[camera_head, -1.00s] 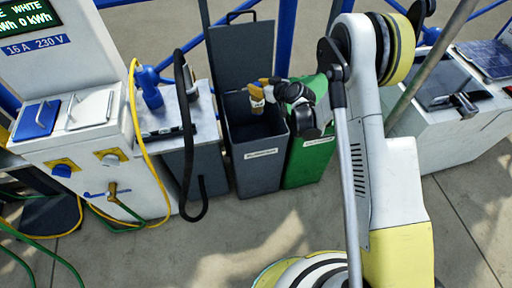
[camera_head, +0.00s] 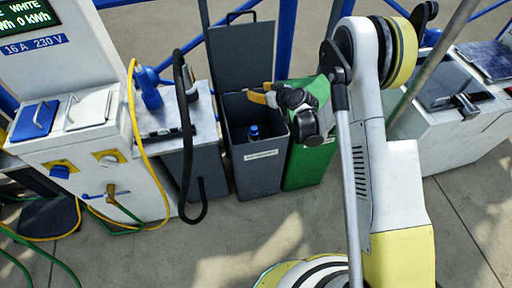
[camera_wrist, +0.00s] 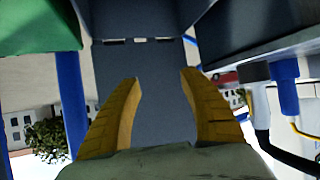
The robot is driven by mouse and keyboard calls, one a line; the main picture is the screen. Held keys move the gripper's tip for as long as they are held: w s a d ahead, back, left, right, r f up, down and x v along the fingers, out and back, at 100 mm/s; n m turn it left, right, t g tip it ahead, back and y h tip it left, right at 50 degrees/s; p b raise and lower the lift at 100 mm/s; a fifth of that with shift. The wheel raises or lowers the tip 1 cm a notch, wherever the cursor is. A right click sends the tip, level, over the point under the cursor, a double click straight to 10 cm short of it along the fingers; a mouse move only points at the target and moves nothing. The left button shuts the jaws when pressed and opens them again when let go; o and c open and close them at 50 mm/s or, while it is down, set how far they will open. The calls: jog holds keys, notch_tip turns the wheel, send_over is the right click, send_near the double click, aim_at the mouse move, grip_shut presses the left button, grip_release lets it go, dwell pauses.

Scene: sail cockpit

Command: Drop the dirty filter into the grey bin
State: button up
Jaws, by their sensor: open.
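The grey bin (camera_head: 258,178) stands open in the middle of the head view, its lid (camera_head: 243,55) raised behind it. A small blue-topped object (camera_head: 253,131), which looks like the dirty filter, shows inside the bin; its lower part is hidden. My gripper (camera_head: 256,96) is above the bin's opening, its yellow fingers apart. In the wrist view my gripper (camera_wrist: 160,78) is open with nothing between the fingers; a grey panel, probably the lid, fills the space beyond.
A green bin (camera_head: 312,160) stands against the grey bin's right side. To the left are a metal-topped bench (camera_head: 178,130) with a hanging black hose (camera_head: 187,150) and a white power pedestal (camera_head: 90,150). A white cabinet (camera_head: 470,135) is at right. Floor in front is clear.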

jog(key=v, duration=1)
jog(key=shift+s+d, duration=0.15)
jog(key=shift+s, duration=0.1)
jog(key=shift+r, duration=0.15)
